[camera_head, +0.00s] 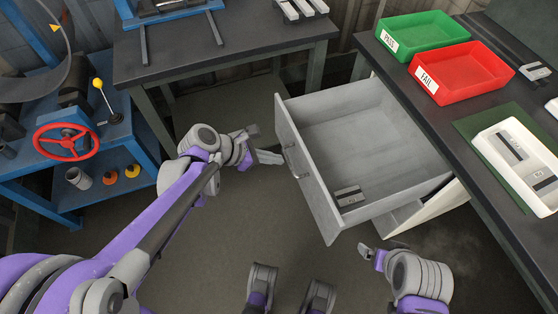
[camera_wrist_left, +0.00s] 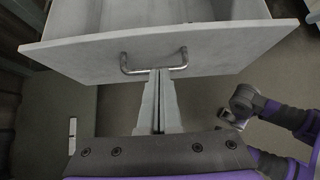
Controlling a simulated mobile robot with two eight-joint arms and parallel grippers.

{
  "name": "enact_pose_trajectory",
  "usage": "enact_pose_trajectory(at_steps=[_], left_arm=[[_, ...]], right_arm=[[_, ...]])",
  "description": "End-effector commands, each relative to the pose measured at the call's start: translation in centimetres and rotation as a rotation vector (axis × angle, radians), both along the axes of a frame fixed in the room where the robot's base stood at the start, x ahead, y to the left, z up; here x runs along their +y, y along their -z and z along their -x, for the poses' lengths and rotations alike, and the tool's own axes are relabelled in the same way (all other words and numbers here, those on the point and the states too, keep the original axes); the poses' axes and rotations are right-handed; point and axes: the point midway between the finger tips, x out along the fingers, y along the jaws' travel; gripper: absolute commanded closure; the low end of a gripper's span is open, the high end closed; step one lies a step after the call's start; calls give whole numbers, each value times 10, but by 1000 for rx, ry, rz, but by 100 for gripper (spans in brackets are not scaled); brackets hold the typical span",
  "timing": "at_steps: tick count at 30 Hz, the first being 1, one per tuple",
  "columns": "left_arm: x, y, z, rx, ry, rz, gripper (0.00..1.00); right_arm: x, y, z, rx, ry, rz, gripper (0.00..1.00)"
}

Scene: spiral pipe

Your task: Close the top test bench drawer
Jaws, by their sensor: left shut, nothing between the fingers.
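The top drawer (camera_head: 360,120) of the test bench (camera_head: 490,205) is pulled well out, its grey front panel (camera_head: 305,170) facing my left arm. A metal bar handle (camera_head: 292,160) sits on that panel; it also shows in the left wrist view (camera_wrist_left: 183,62). My left gripper (camera_head: 280,158) is shut and empty, its tips at the handle; in the left wrist view the fingers (camera_wrist_left: 158,74) end just below the bar. Whether they touch it I cannot tell. My right gripper (camera_head: 370,255) is below the drawer's right corner; its jaw state is unclear.
A small grey part (camera_head: 350,196) lies in the drawer. A green PASS tray (camera_head: 424,35), a red FAIL tray (camera_head: 460,70) and a white tray (camera_head: 515,160) stand on the bench. A blue stand with a red wheel (camera_head: 66,142) is at left. Open floor (camera_head: 225,240) lies before the drawer.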

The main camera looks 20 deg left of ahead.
Motion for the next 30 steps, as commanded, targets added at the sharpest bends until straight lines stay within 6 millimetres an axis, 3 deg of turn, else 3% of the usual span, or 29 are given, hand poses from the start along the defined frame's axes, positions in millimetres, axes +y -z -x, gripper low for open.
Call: enact_pose_trajectory(at_steps=[6, 12, 30], left_arm=[[-26, 31, -18, 0, 6, 0, 100], [-42, 47, -29, 0, 5, -1, 100], [-49, 52, -35, -1, 3, -2, 100]], right_arm=[[0, 16, -1, 5, 0, 0, 1], [0, 23, -1, 8, 0, 0, 1], [0, 25, -1, 9, 0, 0, 1]])
